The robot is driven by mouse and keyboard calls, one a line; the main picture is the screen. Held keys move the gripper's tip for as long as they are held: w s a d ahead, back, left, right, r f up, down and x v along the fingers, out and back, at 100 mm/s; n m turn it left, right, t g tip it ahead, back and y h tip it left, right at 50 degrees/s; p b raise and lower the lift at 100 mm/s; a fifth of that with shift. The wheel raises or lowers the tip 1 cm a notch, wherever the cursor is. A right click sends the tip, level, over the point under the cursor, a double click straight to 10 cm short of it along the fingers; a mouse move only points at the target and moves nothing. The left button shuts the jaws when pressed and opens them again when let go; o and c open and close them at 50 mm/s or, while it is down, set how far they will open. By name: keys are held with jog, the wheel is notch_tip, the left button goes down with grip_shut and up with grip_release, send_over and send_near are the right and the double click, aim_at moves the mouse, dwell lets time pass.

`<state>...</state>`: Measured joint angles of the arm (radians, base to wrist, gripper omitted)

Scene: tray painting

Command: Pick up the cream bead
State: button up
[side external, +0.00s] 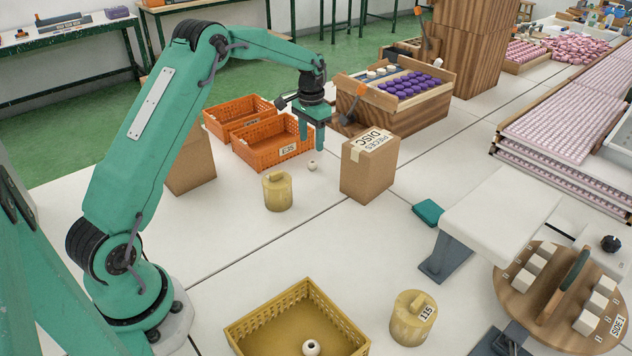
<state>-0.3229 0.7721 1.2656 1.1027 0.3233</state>
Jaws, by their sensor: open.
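A small cream bead (312,166) lies on the white table, in front of the right end of an orange crate. My gripper (312,145) points straight down above this bead, with a small gap between its fingertips and the bead. The two fingers are apart and nothing shows between them. A second, larger-looking pale bead (311,347) with a dark hole lies in the yellow basket (250,327) at the bottom of the picture.
Two orange crates (272,158) stand behind my gripper. A cardboard box (369,172) stands close to its right, and a yellow cylinder (278,192) at its front left. Another yellow cylinder (412,318) stands near a round wooden turntable (510,283). The table between is clear.

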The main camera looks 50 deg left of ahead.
aim_at(312, 165)
jog(key=shift+a+f, duration=0.15)
jog(key=shift+f, duration=3.85)
jog(key=c, duration=1)
